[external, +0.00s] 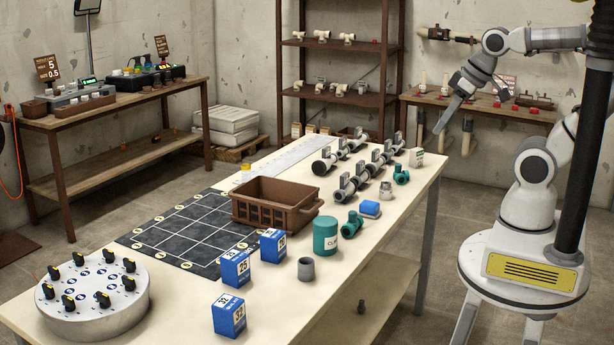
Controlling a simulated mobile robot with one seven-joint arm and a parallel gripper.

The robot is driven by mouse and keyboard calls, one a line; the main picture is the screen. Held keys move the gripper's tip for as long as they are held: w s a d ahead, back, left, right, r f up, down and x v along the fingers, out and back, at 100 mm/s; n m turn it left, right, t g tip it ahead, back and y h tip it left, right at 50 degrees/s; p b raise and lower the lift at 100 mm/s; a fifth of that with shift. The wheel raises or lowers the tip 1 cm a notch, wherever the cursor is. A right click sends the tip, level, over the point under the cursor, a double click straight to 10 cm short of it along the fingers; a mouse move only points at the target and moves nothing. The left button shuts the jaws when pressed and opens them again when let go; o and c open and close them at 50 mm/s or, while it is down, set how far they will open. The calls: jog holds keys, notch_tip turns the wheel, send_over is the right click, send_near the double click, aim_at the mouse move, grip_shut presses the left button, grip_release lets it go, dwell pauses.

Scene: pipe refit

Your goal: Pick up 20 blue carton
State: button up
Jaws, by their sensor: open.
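Three blue cartons with white number labels stand on the near half of the table. The rear one, the 20 blue carton (272,247), has a small label that is hard to read. The 25 carton (236,268) stands just left of it and nearer, and the 32 carton (228,315) stands nearest the front edge. My gripper (438,128) is open and empty. It is raised at the upper right, beyond the table's right side and well apart from the cartons.
A round knobbed plate (93,297) is at front left. Pipe fittings (357,182) line the back right.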

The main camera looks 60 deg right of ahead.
jog(key=o, duration=0.8)
jog(key=t+b, duration=0.2)
jog(key=t, duration=0.1)
send_over(279, 235)
jog(key=s+d, duration=0.2)
jog(key=s, duration=0.9)
notch_tip(279, 235, down, 21)
jog(key=shift+n+y, duration=0.3)
jog(key=shift+n, duration=0.1)
jog(key=x, duration=0.5)
jog(key=b+x, duration=0.1)
jog(key=x, duration=0.5)
jog(key=shift+w+a+b, duration=0.25)
jog(key=shift+b, duration=0.05)
jog(key=shift+w+a+r+x, duration=0.1)
jog(key=shift+a+x, duration=0.05)
jog(key=shift+x, duration=0.9)
jog(key=shift+w+a+r+x, duration=0.1)
jog(key=shift+x, duration=0.9)
jog(key=shift+w+a+r+x, duration=0.1)
jog(key=shift+a+x, duration=0.05)
jog(key=shift+x, duration=0.9)
